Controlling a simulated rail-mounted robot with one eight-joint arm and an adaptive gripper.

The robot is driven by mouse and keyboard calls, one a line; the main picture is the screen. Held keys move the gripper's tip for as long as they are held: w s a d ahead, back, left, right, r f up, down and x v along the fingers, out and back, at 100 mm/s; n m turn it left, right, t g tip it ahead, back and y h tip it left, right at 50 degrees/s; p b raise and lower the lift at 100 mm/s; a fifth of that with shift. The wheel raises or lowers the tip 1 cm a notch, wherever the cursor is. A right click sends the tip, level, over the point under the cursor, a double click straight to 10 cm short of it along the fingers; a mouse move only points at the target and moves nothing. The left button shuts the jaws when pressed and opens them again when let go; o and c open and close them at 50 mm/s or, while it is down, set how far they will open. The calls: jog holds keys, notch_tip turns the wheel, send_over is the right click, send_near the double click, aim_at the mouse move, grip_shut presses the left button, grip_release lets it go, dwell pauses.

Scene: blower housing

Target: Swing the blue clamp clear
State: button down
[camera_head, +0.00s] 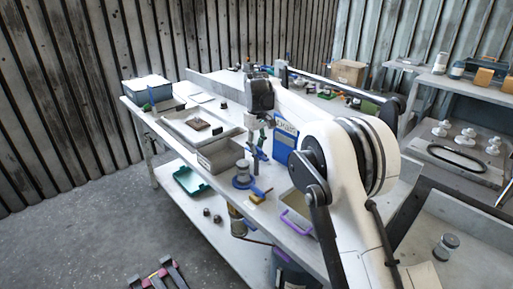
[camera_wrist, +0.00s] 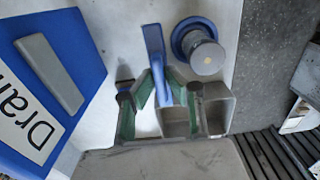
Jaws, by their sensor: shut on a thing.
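The blue clamp (camera_wrist: 154,42) is a long blue bar in the wrist view. Its lower part runs down between the green-padded fingers of my gripper (camera_wrist: 161,88), which is shut on it. In the head view my gripper (camera_head: 262,140) points down over the workbench, and a bit of blue clamp (camera_head: 254,152) shows beside it. A grey cylinder with a blue collar (camera_wrist: 206,55) stands just right of the clamp in the wrist view, apart from it. In the head view this cylinder (camera_head: 242,172) stands near the bench's front edge. The clamp's pivot cannot be made out.
A blue sign lettered "Drain" (camera_wrist: 70,30) lies close on the left in the wrist view. A grey open box (camera_wrist: 218,108) is below the fingers. In the head view a grey tray (camera_head: 222,152) lies left of my gripper, and a purple-handled bin (camera_head: 296,222) stands at right.

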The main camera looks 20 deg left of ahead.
jog(key=c, duration=1.8)
grip_release()
notch_tip(320, 180, up, 12)
jog(key=shift+r, duration=0.1)
